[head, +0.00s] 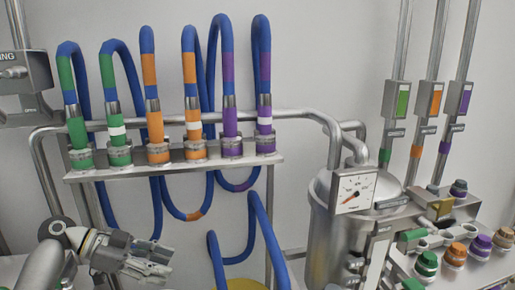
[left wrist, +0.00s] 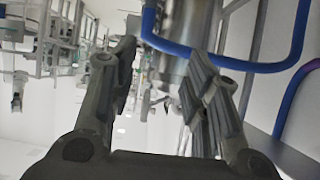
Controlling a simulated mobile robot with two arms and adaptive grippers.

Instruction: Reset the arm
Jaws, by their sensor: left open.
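My left gripper (head: 150,262) is at the lower left of the head view, below the hose rack and pointing right. In the left wrist view its two fingers (left wrist: 158,95) stand apart with nothing between them. Behind them, a blue hose (left wrist: 240,65) and a metal vessel show. My right gripper is in neither view.
A metal rack (head: 240,163) holds several blue hoses with green, orange and purple bands. A loop of blue hose (head: 262,215) hangs right of my left gripper. A metal tank (head: 322,240) with a gauge (head: 353,190) and coloured caps (head: 455,253) stand at right.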

